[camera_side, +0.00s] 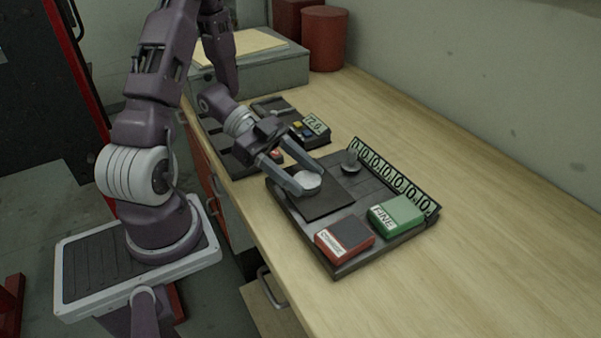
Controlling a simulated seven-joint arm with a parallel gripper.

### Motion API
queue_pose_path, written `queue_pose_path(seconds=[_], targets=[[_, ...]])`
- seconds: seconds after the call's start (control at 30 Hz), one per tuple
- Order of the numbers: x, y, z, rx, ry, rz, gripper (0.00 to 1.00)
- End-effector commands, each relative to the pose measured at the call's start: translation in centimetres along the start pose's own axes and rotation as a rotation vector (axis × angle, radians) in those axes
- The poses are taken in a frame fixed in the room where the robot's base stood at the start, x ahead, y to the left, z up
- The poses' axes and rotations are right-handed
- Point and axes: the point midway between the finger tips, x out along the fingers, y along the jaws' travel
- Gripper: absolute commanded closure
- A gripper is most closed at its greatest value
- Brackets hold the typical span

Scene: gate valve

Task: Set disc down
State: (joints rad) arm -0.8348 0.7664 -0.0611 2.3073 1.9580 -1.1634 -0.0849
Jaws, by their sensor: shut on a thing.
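The disc (307,180) is pale, round and flat. It sits between the fingertips of my gripper (305,185), which is shut on it. My gripper reaches in from the upper left, tilted downward. The disc is at or just above a dark square plate (322,205) on the left part of a dark tray (337,262). I cannot tell whether the disc touches the plate.
On the tray are a red block (344,238), a green block labelled FINE (397,215), a small dark knob (350,163) and a row of digit plates (390,177). A device with a display (313,126) stands behind. The wooden bench (500,240) is clear at right.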

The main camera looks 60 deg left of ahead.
Motion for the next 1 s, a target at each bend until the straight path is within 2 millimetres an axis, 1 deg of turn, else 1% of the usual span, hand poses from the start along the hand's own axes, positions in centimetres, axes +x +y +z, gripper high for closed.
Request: queue_pose_path(seconds=[0.27,0.3,0.37,0.4,0.67,0.7,0.77,0.83,1.0], targets=[[0.2,0.0,0.4,-0.002,0.001,0.000,1.00],[0.2,0.0,0.4,-0.002,0.000,0.000,0.44],[0.1,0.0,0.4,-0.001,0.000,0.000,0.32],[0.1,0.0,0.4,-0.001,0.000,0.000,0.30],[0.1,0.0,0.3,-0.001,0.000,0.000,0.30],[-0.1,0.0,0.3,0.000,0.000,-0.001,0.30],[-1.0,-0.1,0.3,0.003,-0.001,-0.004,0.30],[-2.5,-0.1,0.3,0.002,-0.003,-0.004,0.30],[-5.6,0.1,-0.9,0.002,-0.002,-0.003,0.30]])
